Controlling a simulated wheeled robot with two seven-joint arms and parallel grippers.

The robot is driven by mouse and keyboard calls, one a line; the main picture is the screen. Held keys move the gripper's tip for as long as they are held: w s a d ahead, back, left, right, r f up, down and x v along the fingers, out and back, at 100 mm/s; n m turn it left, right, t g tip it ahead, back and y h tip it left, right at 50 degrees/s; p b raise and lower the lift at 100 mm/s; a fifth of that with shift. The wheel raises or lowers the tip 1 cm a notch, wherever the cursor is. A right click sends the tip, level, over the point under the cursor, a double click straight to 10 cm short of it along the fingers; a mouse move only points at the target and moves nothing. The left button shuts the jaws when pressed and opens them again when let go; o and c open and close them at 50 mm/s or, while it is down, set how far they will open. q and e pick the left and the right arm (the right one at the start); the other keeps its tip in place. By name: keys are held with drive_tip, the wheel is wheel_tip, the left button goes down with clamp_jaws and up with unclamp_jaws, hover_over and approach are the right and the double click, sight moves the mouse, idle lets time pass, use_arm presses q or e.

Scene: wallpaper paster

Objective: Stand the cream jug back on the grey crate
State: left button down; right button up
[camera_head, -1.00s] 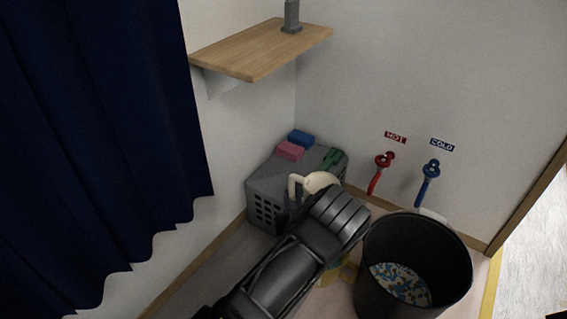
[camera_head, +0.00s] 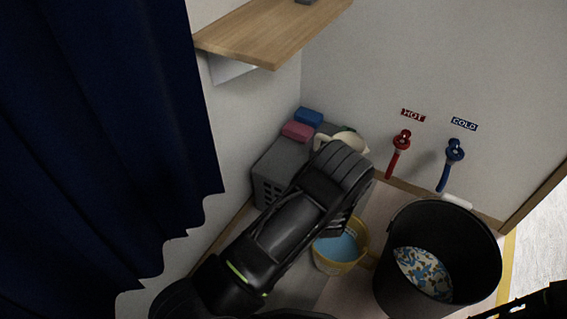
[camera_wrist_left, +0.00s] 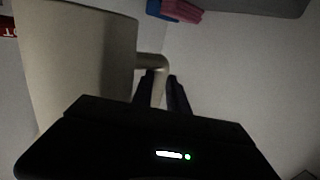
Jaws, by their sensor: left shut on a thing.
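The cream jug (camera_head: 350,142) shows only in part in the head view, behind my left arm. It appears in front of or over the far right part of the grey crate (camera_head: 272,186); I cannot tell whether it touches the top. In the left wrist view the jug (camera_wrist_left: 75,65) fills the upper left. My left gripper (camera_wrist_left: 165,88) is shut on its handle (camera_wrist_left: 152,62). The fingertips are hidden behind the arm in the head view.
A wooden shelf (camera_head: 270,35) juts out above. A yellow bucket (camera_head: 340,262) and a black bin (camera_head: 395,290) stand right of the crate. Red (camera_head: 399,152) and blue (camera_head: 451,163) taps are on the wall.

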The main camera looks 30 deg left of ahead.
use_arm(q)
drive_tip(key=a+f+b, duration=0.2)
drive_tip(key=a+b, duration=0.3)
drive_tip(key=a, duration=1.4)
drive_tip(key=shift+s+a, duration=0.2)
drive_tip(key=shift+a, duration=0.05)
wheel_tip(320, 180, down, 5)
drive_tip(key=b, duration=0.3)
drive_tip(key=shift+r, duration=0.15)
drive_tip(key=shift+a+f+b, duration=0.15)
drive_tip(key=shift+f+b, duration=0.15)
drive_tip(key=shift+b, duration=0.25)
drive_tip(key=shift+r, duration=0.15)
